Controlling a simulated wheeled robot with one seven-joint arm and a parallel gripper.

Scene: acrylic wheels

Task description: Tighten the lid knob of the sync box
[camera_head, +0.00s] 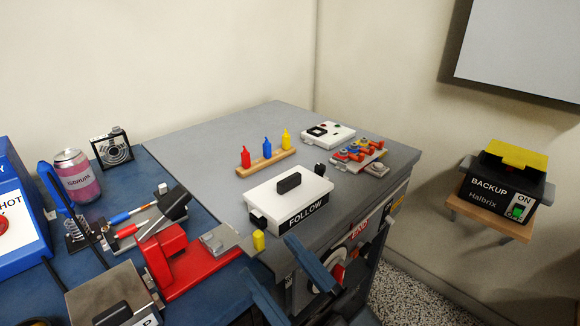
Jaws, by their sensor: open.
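No box in view carries a readable "SYNC" label, so I cannot tell for certain which is the sync box. A white box (262,202) marked FOLLOW sits on the grey worktop, with a black block-shaped handle (289,182) on its lid. Small black knobs show at its front left corner (259,222) and back right corner (320,169). A small yellow piece (258,240) stands just in front of it. My gripper (270,255) is open at the lower middle, its two blue-grey fingers apart, nearer to the camera than the white box. I see nothing between them.
Red, blue and yellow bottles stand on a wooden rack (266,164) behind the white box. A red fixture (185,262), a pink can (76,176) and a camera (112,149) are at left. A BACKUP box (490,187) sits on a stool at right. Worktop (175,150) at back left is clear.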

